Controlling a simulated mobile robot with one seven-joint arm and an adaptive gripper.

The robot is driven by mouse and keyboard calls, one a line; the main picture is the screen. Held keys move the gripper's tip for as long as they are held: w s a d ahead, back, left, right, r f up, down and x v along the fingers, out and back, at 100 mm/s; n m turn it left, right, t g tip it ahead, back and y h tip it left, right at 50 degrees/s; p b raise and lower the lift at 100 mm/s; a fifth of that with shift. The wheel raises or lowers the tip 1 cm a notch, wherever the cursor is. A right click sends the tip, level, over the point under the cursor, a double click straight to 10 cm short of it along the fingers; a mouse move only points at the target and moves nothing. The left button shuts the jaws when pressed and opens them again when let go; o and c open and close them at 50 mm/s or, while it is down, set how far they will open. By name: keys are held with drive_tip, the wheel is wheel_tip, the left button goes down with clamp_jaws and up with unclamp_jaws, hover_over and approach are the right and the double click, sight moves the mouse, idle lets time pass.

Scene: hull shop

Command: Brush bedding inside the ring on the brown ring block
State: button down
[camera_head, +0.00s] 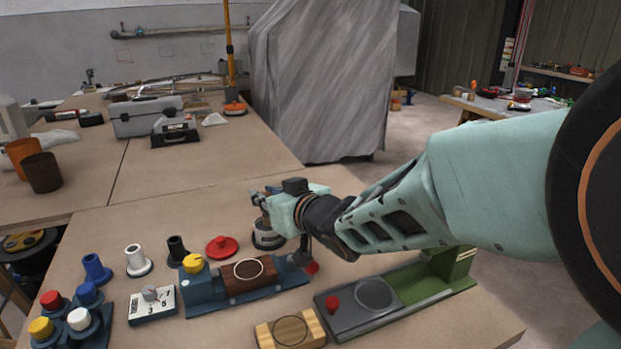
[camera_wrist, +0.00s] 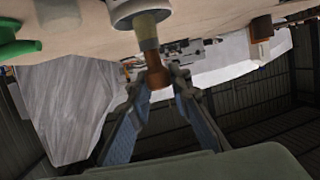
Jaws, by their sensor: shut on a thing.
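The brown ring block (camera_head: 236,285) sits in a blue fixture on the near table, with a pale ring (camera_head: 248,268) outlined on its top. My gripper (camera_head: 262,198) is behind and slightly right of it, above a small pale pot (camera_head: 268,240). In the wrist view my gripper (camera_wrist: 157,75) is shut on the brown handle of a brush (camera_wrist: 154,62). The brush's tan end points at a round white rim (camera_wrist: 138,10), which looks like the pot. I cannot tell whether the tip is inside it. The inside of the pot is hidden.
A red lid (camera_head: 221,246) lies left of the pot. A wooden ring block (camera_head: 291,331) and a grey-green fixture (camera_head: 350,318) stand in front. Several coloured pegs crowd the left.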

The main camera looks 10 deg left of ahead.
sight(269, 194)
drive_tip(key=shift+f+b, duration=0.35)
drive_tip(key=shift+f, duration=0.3)
idle(1.0)
drive_tip(key=shift+r, duration=0.1)
wheel_tip(269, 194, up, 7)
drive_tip(key=p, duration=0.6)
drive_tip(key=shift+r+p, duration=0.1)
drive_tip(key=shift+p, duration=0.2)
drive_tip(key=shift+w+d+r+p, duration=0.2)
drive_tip(key=shift+d+r+p, duration=0.15)
drive_tip(key=shift+p, duration=0.15)
drive_tip(key=w+d+r+m+t+h+p, duration=0.1)
drive_tip(key=w+d+r+m+h+p, duration=0.1)
drive_tip(key=d+r+p, duration=0.4)
drive_tip(key=w+d+r+m+t+h+p, duration=0.1)
drive_tip(key=w+d+r+m+h+p, duration=0.2)
drive_tip(key=d+r+p, duration=0.4)
drive_tip(key=w+d+r+m+t+h+p, duration=0.2)
drive_tip(key=d+r+h+p, duration=0.3)
drive_tip(key=d+p, duration=1)
drive_tip(key=d+r+m, duration=0.1)
drive_tip(key=d+r, duration=0.1)
drive_tip(key=d, duration=0.1)
drive_tip(key=shift+w+d+m, duration=0.25)
drive_tip(key=shift+d+m, duration=0.05)
drive_tip(key=shift+d, duration=0.05)
